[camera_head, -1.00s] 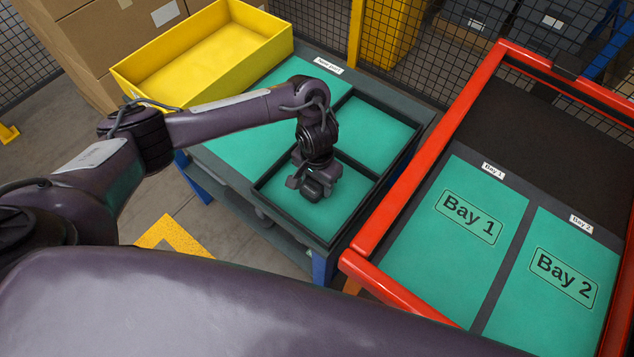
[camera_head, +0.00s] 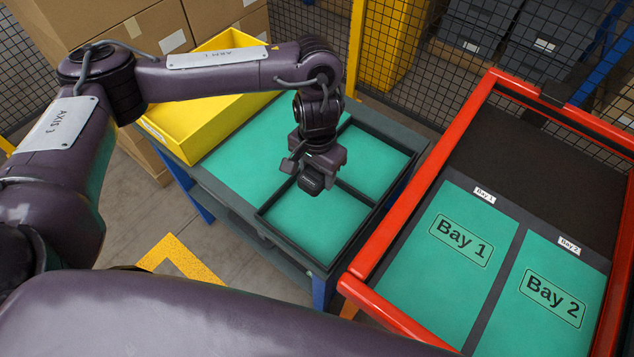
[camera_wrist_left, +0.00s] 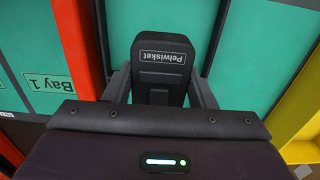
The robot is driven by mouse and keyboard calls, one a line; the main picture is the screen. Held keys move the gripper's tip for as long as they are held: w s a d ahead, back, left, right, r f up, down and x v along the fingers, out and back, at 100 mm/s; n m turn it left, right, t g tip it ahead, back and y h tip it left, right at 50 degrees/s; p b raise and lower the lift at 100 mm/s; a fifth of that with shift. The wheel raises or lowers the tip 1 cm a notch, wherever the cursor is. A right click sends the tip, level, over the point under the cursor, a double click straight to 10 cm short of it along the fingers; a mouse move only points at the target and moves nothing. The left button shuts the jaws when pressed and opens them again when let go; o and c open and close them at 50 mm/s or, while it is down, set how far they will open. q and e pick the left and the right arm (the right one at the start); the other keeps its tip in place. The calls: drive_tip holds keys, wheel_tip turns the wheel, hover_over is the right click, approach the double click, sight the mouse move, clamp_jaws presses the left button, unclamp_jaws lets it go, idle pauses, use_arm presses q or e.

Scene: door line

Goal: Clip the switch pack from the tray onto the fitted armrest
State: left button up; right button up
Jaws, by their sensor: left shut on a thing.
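My left gripper (camera_head: 313,172) is above the black-rimmed tray (camera_head: 357,192) on the table. It is shut on a dark block, which I take to be the switch pack (camera_head: 311,184). In the left wrist view the pack (camera_wrist_left: 160,80) sits between the two fingers of my left gripper (camera_wrist_left: 160,90), with a label that reads "Pelwisket". The green tray compartments that show look empty. I see no armrest in these views, and my right gripper is not in view.
A red-framed stand with green Bay 1 (camera_head: 440,275) and Bay 2 (camera_head: 545,325) is at the right; both bays look empty. A yellow bin (camera_head: 190,125) is at the table's back left. Cardboard boxes (camera_head: 155,30) and mesh fencing stand behind.

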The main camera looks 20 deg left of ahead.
sight(317, 172)
use_arm(q)
wheel_tip(317, 172, up, 3)
drive_tip(key=shift+w+f, duration=0.1)
drive_tip(key=shift+f, duration=0.1)
drive_tip(key=shift+r, duration=0.35)
wheel_tip(317, 172, up, 3)
drive_tip(key=p, duration=0.4)
drive_tip(key=shift+r, duration=0.1)
drive_tip(key=shift+f, duration=0.2)
